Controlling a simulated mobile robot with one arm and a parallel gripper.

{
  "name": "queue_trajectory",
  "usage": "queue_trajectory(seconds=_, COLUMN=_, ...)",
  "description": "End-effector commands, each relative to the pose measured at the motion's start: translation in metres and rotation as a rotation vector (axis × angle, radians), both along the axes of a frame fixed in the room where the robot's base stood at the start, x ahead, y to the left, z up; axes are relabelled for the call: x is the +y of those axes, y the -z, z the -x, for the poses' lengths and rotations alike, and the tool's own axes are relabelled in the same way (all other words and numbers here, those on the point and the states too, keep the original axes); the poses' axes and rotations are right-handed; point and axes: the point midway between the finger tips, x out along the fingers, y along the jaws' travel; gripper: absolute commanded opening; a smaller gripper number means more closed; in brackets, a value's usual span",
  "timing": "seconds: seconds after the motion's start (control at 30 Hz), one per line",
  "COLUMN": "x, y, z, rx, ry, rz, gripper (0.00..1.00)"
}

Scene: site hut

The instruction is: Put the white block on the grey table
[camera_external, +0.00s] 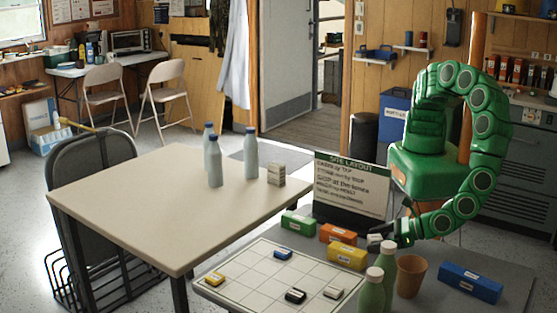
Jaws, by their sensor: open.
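A small white block (333,292) lies on the white gridded board (262,262), near its front right part. The grey table (455,262) holds this board and fills the lower right. My gripper (382,241) is open, low over the grey table behind the yellow long block, and away from the white block on the board. A small pale piece (374,239) shows at its tip; I cannot tell whether it is another block or part of the gripper.
On the grey table are green (298,223), orange (337,233), yellow (347,256) and blue (470,283) long blocks, two green bottles (371,292) and a brown cup (410,275). Small yellow, blue and black blocks lie on the board. A sign (350,187) stands behind. The beige table (145,205) holds bottles.

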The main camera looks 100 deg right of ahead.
Motion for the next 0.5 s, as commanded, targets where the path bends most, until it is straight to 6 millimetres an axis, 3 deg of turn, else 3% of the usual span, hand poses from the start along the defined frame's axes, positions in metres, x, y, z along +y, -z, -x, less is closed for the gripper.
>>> queue_trajectory(seconds=0.3, x=0.021, y=-0.022, z=0.050, rx=0.000, ry=-0.004, rz=-0.004, gripper=0.84)
queue_trajectory(seconds=0.5, x=0.029, y=-0.033, z=0.071, rx=-0.001, ry=-0.001, rz=-0.002, gripper=0.84)
